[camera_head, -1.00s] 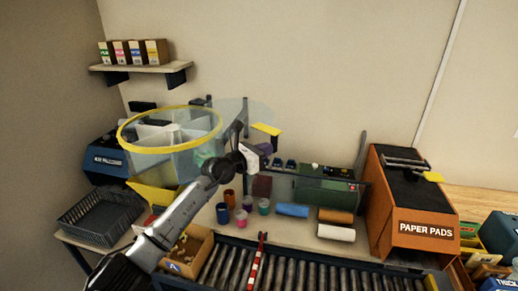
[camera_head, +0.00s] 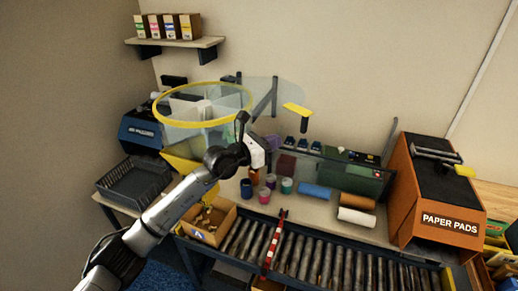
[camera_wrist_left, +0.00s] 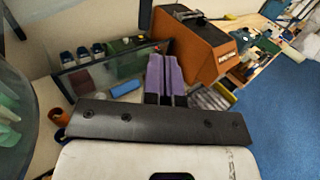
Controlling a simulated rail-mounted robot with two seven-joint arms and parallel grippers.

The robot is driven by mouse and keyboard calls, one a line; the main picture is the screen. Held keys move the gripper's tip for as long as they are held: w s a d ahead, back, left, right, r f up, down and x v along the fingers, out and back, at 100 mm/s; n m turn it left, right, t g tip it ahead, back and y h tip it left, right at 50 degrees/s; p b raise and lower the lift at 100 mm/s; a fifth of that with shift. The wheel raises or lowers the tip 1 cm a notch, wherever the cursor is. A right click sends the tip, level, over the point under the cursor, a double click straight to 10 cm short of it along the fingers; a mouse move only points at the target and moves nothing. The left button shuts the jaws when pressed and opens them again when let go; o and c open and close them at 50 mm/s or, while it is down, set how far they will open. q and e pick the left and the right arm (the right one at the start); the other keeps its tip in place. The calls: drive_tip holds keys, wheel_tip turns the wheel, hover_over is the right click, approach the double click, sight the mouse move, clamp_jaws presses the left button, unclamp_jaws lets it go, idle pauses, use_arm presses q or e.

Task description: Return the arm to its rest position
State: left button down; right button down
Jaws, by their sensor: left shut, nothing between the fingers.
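My left arm reaches up from the lower left in the head view. Its gripper (camera_head: 270,144) is in the air in front of the dark green-framed panel, above the coloured cups. In the left wrist view the purple fingers (camera_wrist_left: 164,75) lie side by side, shut with nothing between them. They point toward the back of the workbench, near the orange paper-pads machine in that picture. My right gripper is not in either view.
The yellow-rimmed clear drum (camera_head: 160,110) stands close to the left gripper and arm. Below are cups (camera_head: 246,189), a cardboard box (camera_head: 226,232) and a roller conveyor (camera_head: 318,258). The paper-pads machine (camera_head: 425,190) is at right, a black crate (camera_head: 130,185) at left.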

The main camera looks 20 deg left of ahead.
use_arm(q)
drive_tip(key=s+a+r+n+t+y+b, duration=0.1)
drive_tip(key=s+a+r+n+t+y, duration=0.3)
drive_tip(key=s+a+r+n+y, duration=0.95)
drive_tip(key=s+d+r+n+t+y, duration=0.15)
drive_tip(key=r+n+t+y, duration=0.25)
drive_tip(key=n+y, duration=1.2)
drive_tip(key=s+d+f+n+g+h+p, duration=0.1)
drive_tip(key=s+d+f+n+g+h, duration=0.25)
drive_tip(key=f+h, duration=0.4)
drive_tip(key=s+d+f+n+g+h+p, duration=0.1)
drive_tip(key=s+d+f+n+g+h, duration=0.2)
drive_tip(key=f, duration=0.7)
drive_tip(key=s+d+f+n+g+h+p, duration=0.1)
drive_tip(key=s+d+f+n+g+h, duration=0.15)
drive_tip(key=f+g+h, duration=0.4)
drive_tip(key=s+d+f+n+g+h+p, duration=0.1)
drive_tip(key=s+f+g+p, duration=0.1)
drive_tip(key=s+f, duration=0.9)
drive_tip(key=s+d+f+n+g+h+p, duration=0.1)
drive_tip(key=s+f+g, duration=0.3)
drive_tip(key=s+f, duration=0.7)
drive_tip(key=s+d+h, duration=0.1)
drive_tip(key=s, duration=0.4)
drive_tip(key=shift+f+p, duration=0.4)
